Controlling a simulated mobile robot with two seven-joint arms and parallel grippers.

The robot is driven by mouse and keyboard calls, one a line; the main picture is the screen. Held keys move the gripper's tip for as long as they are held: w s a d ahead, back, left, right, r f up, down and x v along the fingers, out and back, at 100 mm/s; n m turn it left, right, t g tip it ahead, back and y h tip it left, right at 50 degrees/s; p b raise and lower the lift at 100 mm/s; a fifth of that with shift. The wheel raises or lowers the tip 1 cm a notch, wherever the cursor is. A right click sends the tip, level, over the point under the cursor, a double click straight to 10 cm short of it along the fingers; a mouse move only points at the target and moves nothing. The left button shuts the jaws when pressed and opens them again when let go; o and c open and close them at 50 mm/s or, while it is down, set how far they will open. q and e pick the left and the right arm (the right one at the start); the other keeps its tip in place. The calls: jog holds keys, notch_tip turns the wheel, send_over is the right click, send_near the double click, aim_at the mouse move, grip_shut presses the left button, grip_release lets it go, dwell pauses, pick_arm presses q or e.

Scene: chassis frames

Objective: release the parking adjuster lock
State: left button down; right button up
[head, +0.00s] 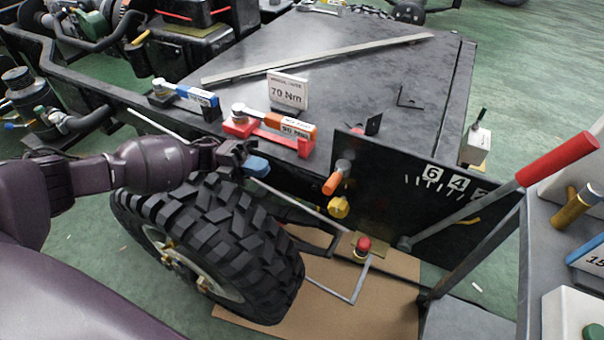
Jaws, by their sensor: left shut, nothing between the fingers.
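My left gripper (254,163) is in the middle left of the head view, above the knobby tire (225,235). It is shut and empty, apart from the knobs on the black panel. The black panel (400,185) carries white number marks, an orange-ended handle (334,182) and a yellow knob (339,207). Below them a red knob (363,244) stands on a small brass-coloured plate. A long lever with a red grip (556,159) slants up to the right from near the panel's foot. I cannot tell which of these is the parking adjuster lock.
A blue-handled tool (186,94) and a red-and-orange tool (270,130) lie on the dark chassis top, beside a "70 Nm" card (287,91). A cardboard sheet (330,306) lies on the green floor. A grey cart (560,255) stands at the right edge.

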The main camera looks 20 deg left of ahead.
aim_at(335, 179)
pick_arm(q)
jog(key=d+r+p, duration=0.1)
jog(key=d+r, duration=0.1)
jog(key=d, duration=1.1)
jog(key=shift+d+r, duration=0.3)
jog(key=shift+r, duration=0.05)
pick_arm(e)
jog(key=shift+r, duration=0.7)
pick_arm(q)
jog(key=shift+p, duration=0.3)
pick_arm(e)
jog(key=shift+w+r, duration=0.1)
jog(key=shift+r, duration=0.05)
